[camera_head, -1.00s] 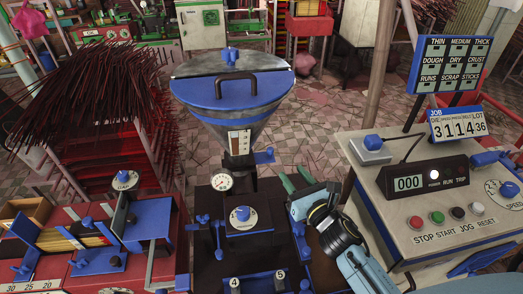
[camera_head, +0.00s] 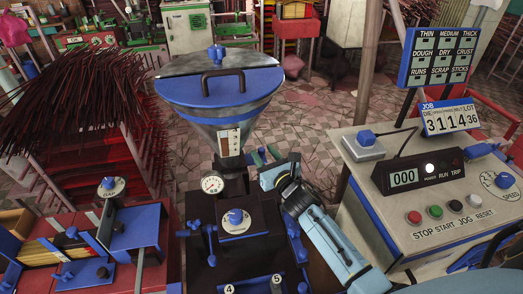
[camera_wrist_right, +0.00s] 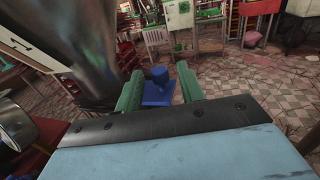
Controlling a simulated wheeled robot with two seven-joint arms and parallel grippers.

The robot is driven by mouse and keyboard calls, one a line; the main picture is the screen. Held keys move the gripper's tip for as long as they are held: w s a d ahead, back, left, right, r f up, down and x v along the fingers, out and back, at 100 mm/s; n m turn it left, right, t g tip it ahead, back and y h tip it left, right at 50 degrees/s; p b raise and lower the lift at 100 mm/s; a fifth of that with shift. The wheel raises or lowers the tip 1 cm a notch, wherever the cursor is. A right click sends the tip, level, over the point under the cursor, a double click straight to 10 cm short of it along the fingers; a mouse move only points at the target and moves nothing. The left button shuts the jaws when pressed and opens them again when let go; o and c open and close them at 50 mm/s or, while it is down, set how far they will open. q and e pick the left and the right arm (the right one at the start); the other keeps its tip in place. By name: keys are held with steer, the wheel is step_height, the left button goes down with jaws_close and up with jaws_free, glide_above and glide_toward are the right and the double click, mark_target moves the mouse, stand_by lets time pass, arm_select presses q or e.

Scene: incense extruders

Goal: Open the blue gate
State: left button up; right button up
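The blue gate, a flat blue plate with an upright blue knob (camera_wrist_right: 159,80), shows in the right wrist view beside the grey metal hopper neck. My right gripper (camera_wrist_right: 161,88) has its two green fingers apart, one on each side of the knob. The fingers look open, with the knob between them; I cannot tell whether either touches it. In the head view my right gripper (camera_head: 266,155) reaches to the right side of the hopper's (camera_head: 222,95) lower neck and mostly hides the gate. My left gripper is not in view.
A pressure gauge (camera_head: 212,185) and a dark machine body with a dial (camera_head: 236,219) stand below the hopper. A control console (camera_head: 430,215) is on the right. A red bench with blue fittings (camera_head: 138,227) is on the left. Tiled floor is open behind.

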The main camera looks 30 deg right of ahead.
steer(key=shift+w, duration=1.1)
jaws_close()
